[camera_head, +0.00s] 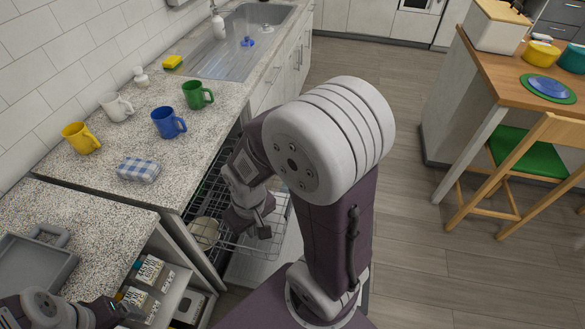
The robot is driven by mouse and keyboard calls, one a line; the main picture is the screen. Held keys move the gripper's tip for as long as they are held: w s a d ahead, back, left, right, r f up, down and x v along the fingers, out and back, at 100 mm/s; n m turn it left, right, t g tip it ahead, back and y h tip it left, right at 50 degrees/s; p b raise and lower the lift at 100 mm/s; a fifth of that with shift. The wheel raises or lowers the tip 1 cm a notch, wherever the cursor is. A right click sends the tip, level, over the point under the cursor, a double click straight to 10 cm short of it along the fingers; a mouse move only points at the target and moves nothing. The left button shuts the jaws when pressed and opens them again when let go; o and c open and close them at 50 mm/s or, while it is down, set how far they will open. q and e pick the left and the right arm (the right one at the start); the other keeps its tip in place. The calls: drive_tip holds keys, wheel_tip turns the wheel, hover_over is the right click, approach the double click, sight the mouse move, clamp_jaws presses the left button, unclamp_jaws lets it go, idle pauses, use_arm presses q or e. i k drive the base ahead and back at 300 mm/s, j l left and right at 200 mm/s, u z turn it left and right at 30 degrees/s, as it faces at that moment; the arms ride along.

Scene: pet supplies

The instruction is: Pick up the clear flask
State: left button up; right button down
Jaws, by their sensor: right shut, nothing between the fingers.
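I cannot make out a clear flask in the head view. My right gripper (262,229) is low in front of the counter, over the pulled-out wire rack (280,212). It is shut and holds nothing. A pale round vessel (205,232) stands in the rack to its left; I cannot tell whether it is clear. My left gripper (128,309) is at the bottom left, beside the open shelf. It is dark and partly cut off, and its fingers cannot be told apart.
Yellow (81,138), white (115,106), blue (168,122) and green (197,94) mugs and a checkered cloth (138,169) stand on the counter. A grey tray (35,268) is at lower left. Boxes (148,270) fill the shelf. Open floor (415,240) lies right.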

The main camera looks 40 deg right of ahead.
sight(240, 26)
drive_tip(key=l+z, duration=0.15)
drive_tip(key=z, duration=0.3)
drive_tip(key=l+z, duration=0.15)
drive_tip(key=z, duration=0.3)
drive_tip(key=l+z, duration=0.1)
drive_tip(key=z, duration=0.35)
